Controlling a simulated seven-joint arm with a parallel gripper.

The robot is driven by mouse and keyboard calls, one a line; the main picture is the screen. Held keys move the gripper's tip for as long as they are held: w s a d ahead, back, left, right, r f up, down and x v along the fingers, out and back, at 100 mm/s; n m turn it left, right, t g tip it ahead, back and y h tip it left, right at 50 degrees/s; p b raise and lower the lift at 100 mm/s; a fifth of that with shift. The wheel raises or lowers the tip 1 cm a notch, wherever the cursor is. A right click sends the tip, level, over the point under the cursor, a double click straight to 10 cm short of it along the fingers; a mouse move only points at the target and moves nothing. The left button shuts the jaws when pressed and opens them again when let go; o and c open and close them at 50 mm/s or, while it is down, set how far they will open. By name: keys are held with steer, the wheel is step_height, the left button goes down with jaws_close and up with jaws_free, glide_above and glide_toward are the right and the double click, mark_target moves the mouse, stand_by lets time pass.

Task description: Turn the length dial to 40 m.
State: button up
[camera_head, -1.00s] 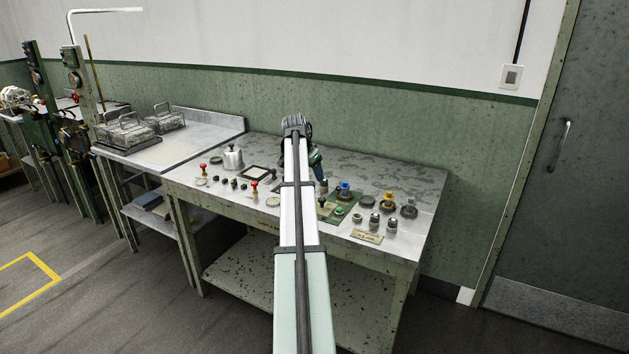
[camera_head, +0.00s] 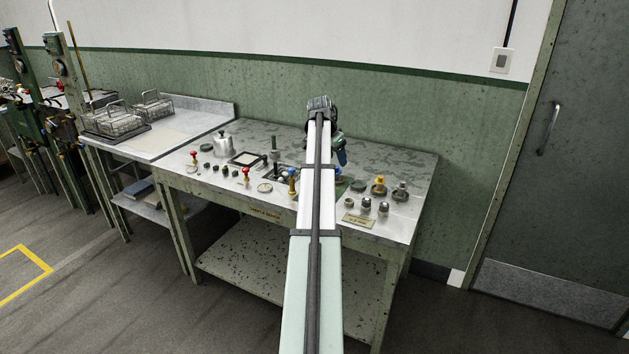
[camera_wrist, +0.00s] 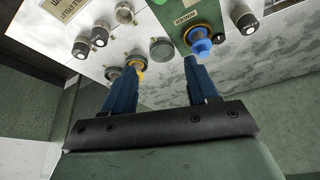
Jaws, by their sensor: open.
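I cannot tell which control is the length dial; no 40 m scale is readable. My gripper (camera_head: 341,160) is over the right part of the control bench, open and empty. A black knob with a white mark (camera_wrist: 246,20) stands at the right of the green panel (camera_wrist: 203,12). In the head view my arm hides most of this panel.
Wire baskets (camera_head: 105,122) stand on the left table. The bench's back right is clear.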

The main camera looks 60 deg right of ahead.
steer(key=s+d+t, duration=0.1)
steer(key=s+d, duration=0.1)
steer(key=s, duration=0.2)
steer(key=w+a+n+t+y, duration=0.3)
steer(key=w+n+t, duration=0.3)
steer(key=n, duration=1.3)
steer(key=shift+n+g, duration=0.3)
steer(key=shift+g, duration=0.3)
steer(key=x, duration=0.9)
steer(key=w+x, duration=0.1)
steer(key=x, duration=0.4)
steer(key=shift+d+r, duration=0.1)
steer(key=shift+r, duration=0.1)
steer(key=c, duration=1)
